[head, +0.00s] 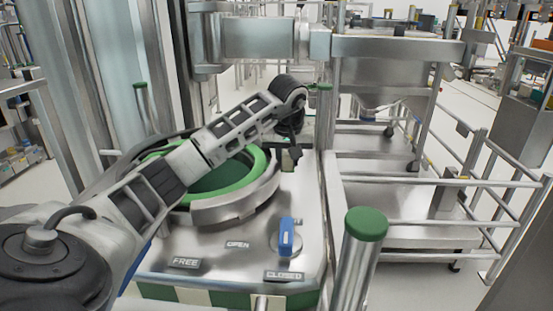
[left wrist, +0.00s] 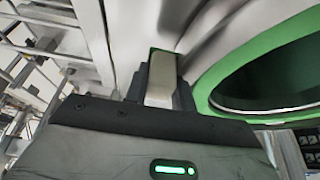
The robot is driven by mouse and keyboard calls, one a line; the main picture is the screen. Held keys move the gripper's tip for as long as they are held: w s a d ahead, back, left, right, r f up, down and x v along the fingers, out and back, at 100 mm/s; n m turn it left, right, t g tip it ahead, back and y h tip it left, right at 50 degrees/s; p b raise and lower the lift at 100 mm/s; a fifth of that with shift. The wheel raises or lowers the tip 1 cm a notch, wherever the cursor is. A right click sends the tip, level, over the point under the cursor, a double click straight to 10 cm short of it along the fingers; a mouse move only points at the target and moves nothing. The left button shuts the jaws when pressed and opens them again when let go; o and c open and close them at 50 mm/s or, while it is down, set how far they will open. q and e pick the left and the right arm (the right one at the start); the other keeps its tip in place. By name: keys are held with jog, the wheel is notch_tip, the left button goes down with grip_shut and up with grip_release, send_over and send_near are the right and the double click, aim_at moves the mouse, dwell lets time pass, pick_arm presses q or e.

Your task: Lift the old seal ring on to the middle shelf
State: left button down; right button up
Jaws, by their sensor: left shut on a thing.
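A green ring (head: 255,165) sits in the round opening of the steel machine top, with a metal collar (head: 238,205) around its front and right. I take it as the seal ring; my left arm hides part of it. It also shows at the right of the left wrist view (left wrist: 212,88). My left gripper (head: 290,158) points down beside the ring's right side. In the left wrist view its dark fingers are shut on a pale block (left wrist: 160,85) with a green edge. I cannot tell whether this block joins the ring. My right gripper is not in view.
A blue handle (head: 286,238) stands on the machine top near the labels FREE, OPEN and CLOSED. A green-capped post (head: 366,224) stands in front. A steel shelf frame (head: 390,75) and railings (head: 440,222) are at the right.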

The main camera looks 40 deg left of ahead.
pick_arm(q)
notch_tip(320, 180, up, 28)
jog(key=p, duration=0.1)
jog(key=shift+f+p, duration=0.25)
jog(key=shift+p, duration=0.05)
jog(key=shift+r, duration=0.1)
jog(key=shift+r, duration=1.9)
